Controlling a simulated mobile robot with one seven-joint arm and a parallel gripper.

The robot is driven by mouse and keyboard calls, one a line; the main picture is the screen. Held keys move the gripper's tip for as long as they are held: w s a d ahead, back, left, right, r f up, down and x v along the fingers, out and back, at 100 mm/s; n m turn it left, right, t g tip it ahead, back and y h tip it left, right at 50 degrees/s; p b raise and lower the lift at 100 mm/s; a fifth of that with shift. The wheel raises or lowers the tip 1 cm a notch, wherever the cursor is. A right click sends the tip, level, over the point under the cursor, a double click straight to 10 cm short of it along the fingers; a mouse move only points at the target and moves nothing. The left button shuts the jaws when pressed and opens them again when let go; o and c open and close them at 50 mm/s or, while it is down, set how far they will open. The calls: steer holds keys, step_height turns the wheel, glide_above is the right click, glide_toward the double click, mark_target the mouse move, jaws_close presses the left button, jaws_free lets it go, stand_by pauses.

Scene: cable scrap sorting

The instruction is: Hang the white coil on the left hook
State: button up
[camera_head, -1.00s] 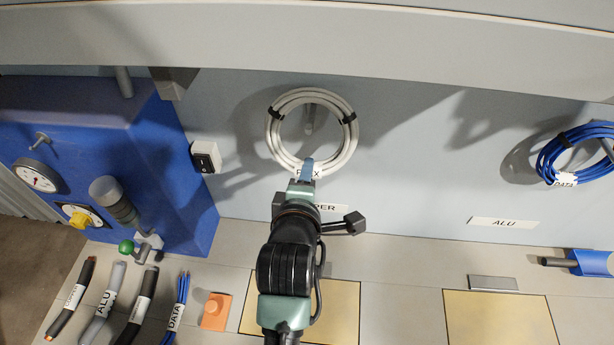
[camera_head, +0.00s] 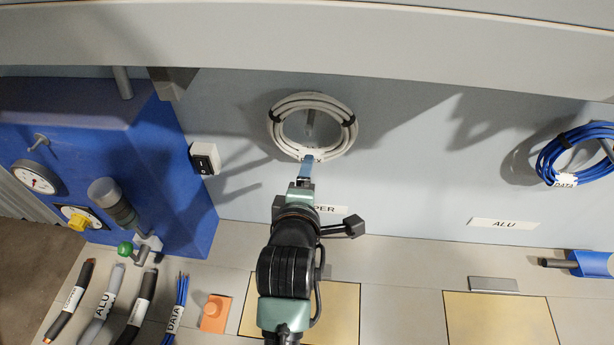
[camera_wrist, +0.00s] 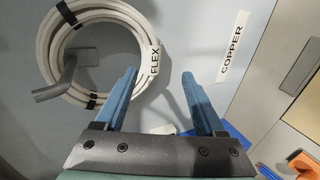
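The white coil (camera_head: 347,140) hangs around the left hook (camera_head: 310,117) on the grey wall. In the wrist view the coil (camera_wrist: 45,42) has black ties and a FLEX tag (camera_wrist: 154,60), and the hook's peg (camera_wrist: 55,92) passes through its ring. My gripper (camera_head: 306,160) is just below the coil's lower edge in the head view. In the wrist view my gripper (camera_wrist: 159,74) is open, with its blue fingers apart and nothing between them. The left finger overlaps the coil's edge in the picture; whether they touch cannot be told.
A COPPER label (camera_wrist: 233,47) is on the wall beside my gripper. A blue coil (camera_head: 575,150) tagged DATA hangs at the right, past an ALU label (camera_head: 504,224). A blue machine (camera_head: 165,150) stands at the left. Several cable pieces (camera_head: 105,300) lie at the front left.

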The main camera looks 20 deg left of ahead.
steer(key=shift+s+r, duration=0.1)
steer(key=b+v, duration=0.1)
steer(key=v, duration=1.1)
steer(key=shift+s+r+b, duration=0.15)
steer(key=shift+s+b, duration=0.2)
steer(key=shift+b, duration=0.05)
steer(key=shift+d, duration=0.15)
